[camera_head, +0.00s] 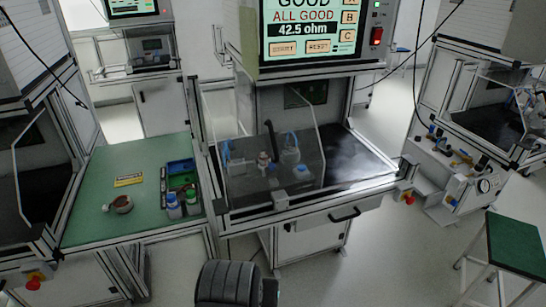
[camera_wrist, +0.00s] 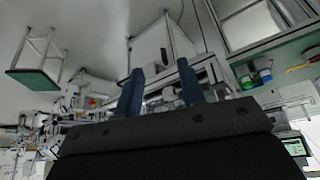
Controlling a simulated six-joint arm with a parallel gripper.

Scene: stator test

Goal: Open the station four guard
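The middle station has a clear guard panel (camera_head: 262,172) in a metal frame, standing down in front of the fixture. A small grey block (camera_head: 280,199) sits at its lower front edge. Behind the panel are blue-and-white parts and a dark upright piece, seen through it. I see no station number, so I cannot tell which station is four. My gripper (camera_wrist: 158,72) shows in the wrist view with two blue fingers apart and nothing between them. It is away from the guard; its fingertips are not clear in the head view.
A screen (camera_head: 306,30) above the middle station reads ALL GOOD, 42.5 ohm. A green bench (camera_head: 110,215) at left holds bottles, a blue bin (camera_head: 180,166) and a small round part (camera_head: 119,204). A black drawer handle (camera_head: 345,214) juts out below. A green stool (camera_head: 515,242) stands at right.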

